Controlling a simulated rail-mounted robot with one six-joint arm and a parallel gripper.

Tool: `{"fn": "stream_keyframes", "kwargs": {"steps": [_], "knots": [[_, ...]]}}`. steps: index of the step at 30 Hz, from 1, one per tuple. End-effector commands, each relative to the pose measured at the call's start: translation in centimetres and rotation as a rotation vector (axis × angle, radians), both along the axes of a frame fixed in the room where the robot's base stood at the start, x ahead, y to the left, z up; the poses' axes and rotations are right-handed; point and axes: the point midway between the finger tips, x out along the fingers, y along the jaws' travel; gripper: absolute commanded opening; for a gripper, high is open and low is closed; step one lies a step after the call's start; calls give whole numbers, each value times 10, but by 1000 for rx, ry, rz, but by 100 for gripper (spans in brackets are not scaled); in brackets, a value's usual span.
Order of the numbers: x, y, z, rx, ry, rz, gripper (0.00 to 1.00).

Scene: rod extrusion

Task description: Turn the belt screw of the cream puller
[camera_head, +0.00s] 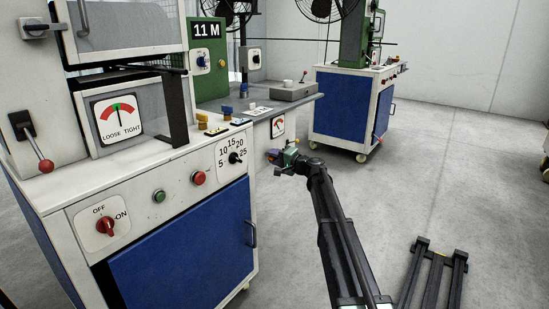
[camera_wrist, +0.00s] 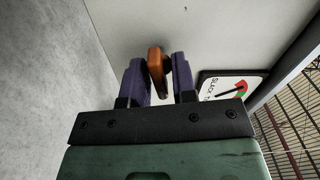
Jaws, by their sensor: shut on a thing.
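The cream puller (camera_head: 263,133) is the pale cabinet behind the near machine. My gripper (camera_head: 276,156) is at its side, below a small gauge (camera_head: 277,126). In the wrist view, my gripper (camera_wrist: 158,78) has its two purple fingers on either side of an orange-brown screw handle (camera_wrist: 155,62), shut on it. The handle stands out from the cream panel (camera_wrist: 195,35); its base is partly hidden. The gauge in the wrist view (camera_wrist: 228,88) reads "SLACK" and part of another word, with a black needle and green and red zones.
The near machine (camera_head: 130,200) with blue door, dial, buttons and red switch stands left. Another blue-doored cabinet (camera_head: 345,105) stands behind. A dark wire mesh (camera_wrist: 290,115) shows at the right of the wrist view. Grey floor (camera_head: 450,180) at right is mostly open.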

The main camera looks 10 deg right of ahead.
Motion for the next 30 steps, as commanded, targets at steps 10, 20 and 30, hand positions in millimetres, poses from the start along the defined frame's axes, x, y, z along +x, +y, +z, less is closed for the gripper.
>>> {"fn": "stream_keyframes", "kwargs": {"steps": [10,20,30], "knots": [[0,0,-1,95,95,0,2],[0,-1,-1,108,107,0,2],[0,0,-1,107,107,0,36]]}}
